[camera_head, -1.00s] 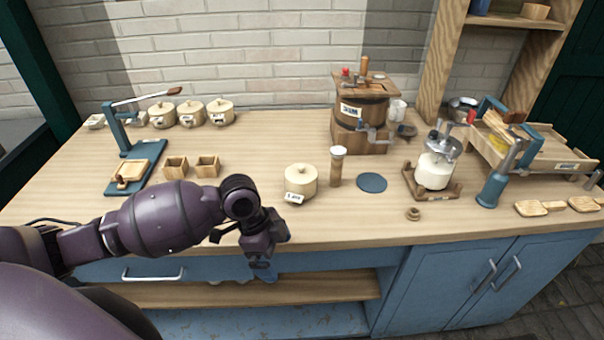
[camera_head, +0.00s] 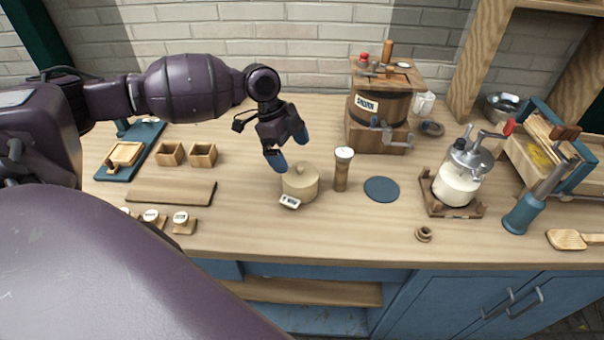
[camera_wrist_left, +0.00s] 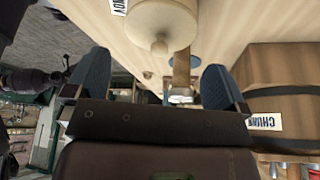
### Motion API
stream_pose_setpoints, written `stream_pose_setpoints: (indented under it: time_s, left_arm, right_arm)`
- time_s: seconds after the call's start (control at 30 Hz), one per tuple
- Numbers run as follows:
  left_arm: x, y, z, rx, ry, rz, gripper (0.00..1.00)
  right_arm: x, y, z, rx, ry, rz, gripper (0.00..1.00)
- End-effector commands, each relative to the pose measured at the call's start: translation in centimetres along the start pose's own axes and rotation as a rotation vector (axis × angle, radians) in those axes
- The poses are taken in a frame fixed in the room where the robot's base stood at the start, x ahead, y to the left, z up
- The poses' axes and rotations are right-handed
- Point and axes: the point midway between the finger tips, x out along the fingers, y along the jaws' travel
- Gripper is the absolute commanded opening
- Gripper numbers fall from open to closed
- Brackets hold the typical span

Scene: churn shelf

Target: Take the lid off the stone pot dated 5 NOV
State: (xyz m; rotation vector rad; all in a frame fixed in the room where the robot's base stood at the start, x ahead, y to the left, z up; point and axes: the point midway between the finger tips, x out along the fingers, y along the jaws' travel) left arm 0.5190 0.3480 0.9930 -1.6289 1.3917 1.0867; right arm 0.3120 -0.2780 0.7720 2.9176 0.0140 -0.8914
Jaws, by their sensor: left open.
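The cream stone pot (camera_head: 300,187) stands upright on the bench with its knobbed lid on. A small white tag (camera_head: 290,203) hangs on its front; its writing is too small in the head view, but the left wrist view shows "NOV" on the tag (camera_wrist_left: 120,5), day cut off. The lid's knob (camera_wrist_left: 159,45) shows in that view. My left gripper (camera_head: 289,148) is open and empty, above and just behind the pot; its blue fingers also show in the left wrist view (camera_wrist_left: 155,82). My right gripper is not in view.
A wooden shaker (camera_head: 342,170) stands close right of the pot, and a blue round mat (camera_head: 381,189) lies beyond it. A wooden churn (camera_head: 378,115) stands behind. Two small wooden boxes (camera_head: 187,154) and a board (camera_head: 170,192) lie left. Bench in front of the pot is clear.

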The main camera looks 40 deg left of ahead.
Motion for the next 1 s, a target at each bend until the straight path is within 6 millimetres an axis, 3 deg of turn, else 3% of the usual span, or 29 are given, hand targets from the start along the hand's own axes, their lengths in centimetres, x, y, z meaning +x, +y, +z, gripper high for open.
stream_pose_setpoints:
  time_s: [0.1,0.37,0.7,0.97,1.0]
  left_arm:
    - [1.9,0.0,0.0,-0.001,0.001,0.001,1.0]
    - [3.6,0.0,0.0,-0.001,0.0,0.0,1.0]
    - [7.8,0.1,-0.2,-0.001,0.0,0.001,1.0]
    - [8.2,0.1,-0.2,0.0,0.0,-0.001,1.0]
    - [8.1,0.1,-0.2,0.0,0.0,-0.001,0.95]
  right_arm:
    - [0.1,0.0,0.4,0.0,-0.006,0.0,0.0]
    - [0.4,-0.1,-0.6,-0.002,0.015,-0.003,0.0]
    - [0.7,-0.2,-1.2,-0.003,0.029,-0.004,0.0]
    - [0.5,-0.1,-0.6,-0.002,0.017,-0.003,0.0]
    - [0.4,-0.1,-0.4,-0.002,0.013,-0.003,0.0]
